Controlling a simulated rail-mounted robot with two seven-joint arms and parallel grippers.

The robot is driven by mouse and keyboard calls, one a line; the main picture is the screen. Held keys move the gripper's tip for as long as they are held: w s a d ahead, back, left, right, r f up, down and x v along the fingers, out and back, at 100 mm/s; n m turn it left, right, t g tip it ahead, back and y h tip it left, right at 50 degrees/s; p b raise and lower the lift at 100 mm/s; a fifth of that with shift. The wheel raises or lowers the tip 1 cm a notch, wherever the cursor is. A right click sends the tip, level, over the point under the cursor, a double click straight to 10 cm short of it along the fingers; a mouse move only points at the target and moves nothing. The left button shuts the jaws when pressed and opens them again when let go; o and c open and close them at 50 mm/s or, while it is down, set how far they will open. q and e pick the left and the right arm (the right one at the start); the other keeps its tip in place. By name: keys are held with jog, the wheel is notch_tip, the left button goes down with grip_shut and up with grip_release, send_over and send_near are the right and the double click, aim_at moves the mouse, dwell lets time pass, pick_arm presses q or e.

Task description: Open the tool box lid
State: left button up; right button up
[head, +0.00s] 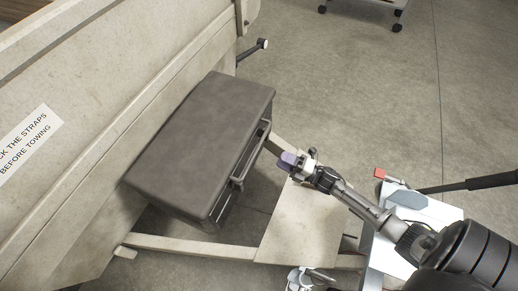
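The dark grey tool box (222,164) sits on the trailer frame (185,245), beside the trailer's side wall. Its lid (205,135) looks closed. A bar handle (240,172) stands out from the box's right-hand face, just below the lid edge. My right gripper (288,161), with purple fingertips, is to the right of the handle and apart from it in the picture. Its fingertips point toward the box; the gap between them cannot be made out. Nothing is seen held in it.
The pale trailer wall (110,130) with a white label (28,144) rises along the box's left side. A flat pale plate (300,222) lies on the frame below my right gripper. Open grey floor (350,90) extends beyond. A wheeled stand (375,3) is at the top.

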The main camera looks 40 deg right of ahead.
aim_at(258, 147)
jog(key=shift+b+x, duration=1.35)
jog(key=shift+x, duration=3.85)
grip_shut()
